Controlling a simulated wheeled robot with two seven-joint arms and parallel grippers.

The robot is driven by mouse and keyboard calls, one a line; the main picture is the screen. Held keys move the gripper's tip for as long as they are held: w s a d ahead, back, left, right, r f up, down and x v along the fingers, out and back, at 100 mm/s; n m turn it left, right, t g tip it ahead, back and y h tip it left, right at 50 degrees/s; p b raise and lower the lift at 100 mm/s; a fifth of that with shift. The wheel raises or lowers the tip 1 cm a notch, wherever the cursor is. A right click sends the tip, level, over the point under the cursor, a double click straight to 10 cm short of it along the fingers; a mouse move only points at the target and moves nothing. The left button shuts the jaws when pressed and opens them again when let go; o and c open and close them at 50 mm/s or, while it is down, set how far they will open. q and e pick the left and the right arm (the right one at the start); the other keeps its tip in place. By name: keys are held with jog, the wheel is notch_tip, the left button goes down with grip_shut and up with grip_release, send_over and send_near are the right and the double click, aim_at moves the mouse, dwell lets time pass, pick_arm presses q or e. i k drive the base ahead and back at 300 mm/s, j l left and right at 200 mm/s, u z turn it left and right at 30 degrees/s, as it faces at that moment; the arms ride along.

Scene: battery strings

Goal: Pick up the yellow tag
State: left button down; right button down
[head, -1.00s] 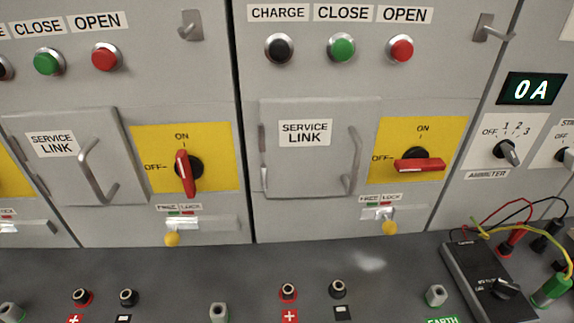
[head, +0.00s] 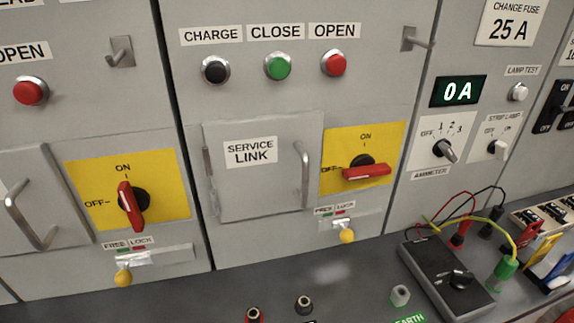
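At the right edge of the head view a yellow piece (head: 540,248), which looks like the yellow tag, stands tilted on the bench among red and blue pieces. A red piece (head: 524,240) is just left of it and a blue piece (head: 560,275) just right of and below it. Its lower part is partly hidden by these neighbours or too small to tell apart. Neither of my grippers is in view.
A black meter (head: 447,278) with red, black and yellow leads lies left of the tags, beside a green clip (head: 502,273). A grey terminal (head: 400,295) stands on the bench. Behind rise grey panels with a red rotary handle (head: 366,172) and a service-link door (head: 262,190).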

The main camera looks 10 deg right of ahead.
aim_at(544, 249)
jog(key=l, duration=0.35)
jog(key=l+z, duration=0.1)
jog(key=z, duration=0.85)
jog(key=l+z, duration=0.1)
jog(key=z, duration=0.4)
jog(key=i+z, duration=0.1)
jog(key=z, duration=0.4)
jog(key=l+u, duration=0.1)
jog(key=i+l, duration=0.05)
